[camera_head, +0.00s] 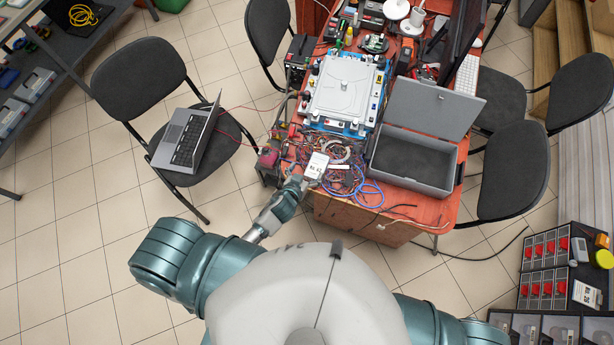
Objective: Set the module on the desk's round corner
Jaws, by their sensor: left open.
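The module, seemingly the small white box with dark markings (317,165), lies among tangled wires near the front left of the reddish desk (405,205). My left gripper (304,182) is open at the desk's front left edge, just below and left of the white box. I cannot tell whether its fingers touch the box. The fingertips are small and partly lost against the wires. My right gripper is not in view.
A grey open case (410,160) stands on the right of the desk. A white and blue device (345,90) stands behind the wires. Blue and red cables (365,193) crowd the front. A chair with a laptop (186,138) is left; another chair (515,175) is right.

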